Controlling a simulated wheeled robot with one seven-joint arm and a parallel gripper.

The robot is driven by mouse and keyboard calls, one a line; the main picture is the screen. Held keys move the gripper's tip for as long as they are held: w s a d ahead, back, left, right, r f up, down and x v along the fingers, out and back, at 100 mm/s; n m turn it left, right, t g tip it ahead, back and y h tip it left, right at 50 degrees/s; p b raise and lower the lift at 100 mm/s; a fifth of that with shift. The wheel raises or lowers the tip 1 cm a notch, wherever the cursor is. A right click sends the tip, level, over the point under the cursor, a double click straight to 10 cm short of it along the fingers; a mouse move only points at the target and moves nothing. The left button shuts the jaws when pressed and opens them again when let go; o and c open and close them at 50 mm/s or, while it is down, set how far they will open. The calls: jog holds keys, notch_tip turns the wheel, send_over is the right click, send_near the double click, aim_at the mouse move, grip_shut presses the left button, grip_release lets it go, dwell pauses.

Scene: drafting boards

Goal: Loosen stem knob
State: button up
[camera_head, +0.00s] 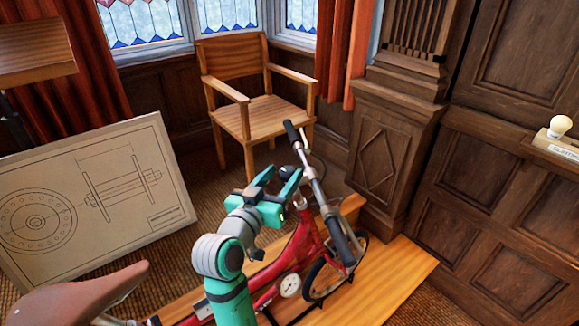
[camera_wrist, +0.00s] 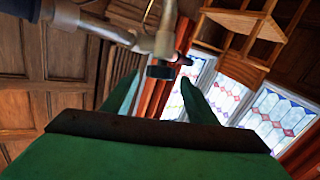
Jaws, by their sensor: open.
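A red bicycle (camera_head: 305,240) stands on a wooden platform, its grey handlebar (camera_head: 316,185) running from upper left to lower right. In the wrist view the handlebar and stem (camera_wrist: 165,40) cross the top. A small dark knob-like piece (camera_wrist: 160,72), which seems to be the stem knob, sits below the stem. My teal gripper (camera_head: 279,182) is beside the handlebar on its left. Its two fingers (camera_wrist: 160,98) are apart, with the dark piece showing between and just beyond their tips. Nothing is seen held. I cannot tell whether either finger touches the knob.
The wooden platform (camera_head: 400,272) lies under the bicycle. A brown saddle (camera_head: 85,287) is at lower left. A drawing board (camera_head: 100,195) leans at left. A wooden chair (camera_head: 250,110) stands behind the handlebar. At right, a panelled wall carries a small box (camera_head: 556,147) with a white knob (camera_head: 560,125).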

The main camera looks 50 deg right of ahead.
jog(key=v, duration=0.4)
dwell(0.5)
